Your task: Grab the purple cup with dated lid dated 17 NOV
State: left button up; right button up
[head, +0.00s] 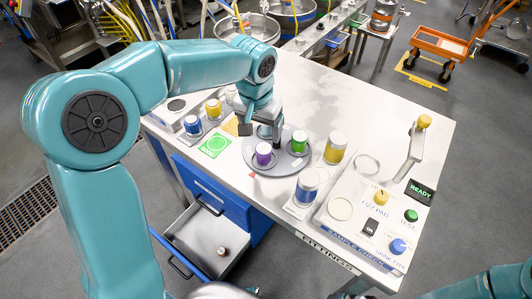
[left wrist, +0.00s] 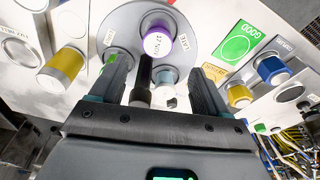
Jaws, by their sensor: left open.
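The purple-lidded cup (head: 264,154) stands upright on the grey round tray (head: 268,170) on the white table. In the left wrist view its purple lid (left wrist: 157,42) reads 17 NOV. A green-lidded cup (head: 300,142) stands beside it on the tray. My left gripper (head: 261,129) is above the tray's far side, just behind the purple-lidded cup. In the left wrist view the gripper (left wrist: 159,66) is open, with the purple lid beyond and between its fingertips. A dark rod shows between the fingers. My right gripper is not in view.
Yellow (head: 335,148) and blue (head: 307,185) canisters stand right of the tray. Other blue (head: 193,125) and yellow (head: 213,108) ones stand at the left. A control panel (head: 345,240) is at the right. A drawer (head: 207,240) hangs open below.

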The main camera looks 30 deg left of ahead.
aim_at(264, 149)
pick_arm(q)
jog(key=f, duration=0.3)
jog(key=shift+w+d+f, duration=0.1)
jog(key=shift+w, duration=0.2)
notch_tip(264, 149, down, 4)
jog(key=shift+s+d+f, duration=0.15)
jog(key=shift+f, duration=0.4)
jog(key=shift+r, duration=0.1)
jog(key=shift+c, duration=1.2)
jog(key=c, duration=0.9)
